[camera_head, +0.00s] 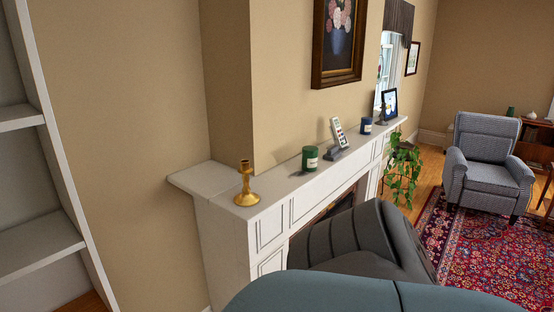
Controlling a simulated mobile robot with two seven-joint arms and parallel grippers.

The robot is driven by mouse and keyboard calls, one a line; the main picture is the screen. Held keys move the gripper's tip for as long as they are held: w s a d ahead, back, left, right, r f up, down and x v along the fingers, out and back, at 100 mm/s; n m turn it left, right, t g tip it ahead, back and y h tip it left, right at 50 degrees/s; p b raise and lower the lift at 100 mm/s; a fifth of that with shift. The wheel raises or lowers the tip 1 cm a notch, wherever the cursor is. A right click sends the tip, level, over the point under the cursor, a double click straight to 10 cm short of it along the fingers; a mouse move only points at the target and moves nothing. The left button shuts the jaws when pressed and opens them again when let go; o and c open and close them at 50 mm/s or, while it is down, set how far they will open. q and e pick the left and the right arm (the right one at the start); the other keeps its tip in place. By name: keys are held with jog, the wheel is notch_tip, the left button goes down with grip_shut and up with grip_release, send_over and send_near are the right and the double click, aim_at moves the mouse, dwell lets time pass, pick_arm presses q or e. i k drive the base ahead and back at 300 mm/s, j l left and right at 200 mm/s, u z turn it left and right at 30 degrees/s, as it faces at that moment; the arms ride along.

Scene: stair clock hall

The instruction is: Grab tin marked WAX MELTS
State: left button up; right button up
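No tin with a readable WAX MELTS marking shows. A small dark green cylinder with a pale label (310,158) stands upright on the white mantel shelf (283,187). A small dark blue cylinder with a pale label (366,125) stands further along the same shelf. Both labels are too small to read, and I cannot tell whether either cylinder is a tin. Neither of my grippers is in view.
A brass candlestick (246,187) stands on the mantel's near end. A phone-like handset (338,134) and a framed picture (389,103) stand further along. Dark grey (358,243) and teal (375,294) rounded shapes fill the foreground. A grey armchair (487,160) and patterned rug (475,247) lie right.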

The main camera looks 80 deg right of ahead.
aim_at(310, 154)
jog(key=z, duration=2.7)
jog(key=u, duration=0.5)
jog(key=i+l+u, duration=0.25)
jog(key=l+u, duration=0.2)
jog(key=i+l+u, duration=0.2)
jog(key=l+u, duration=0.15)
jog(key=u, duration=0.15)
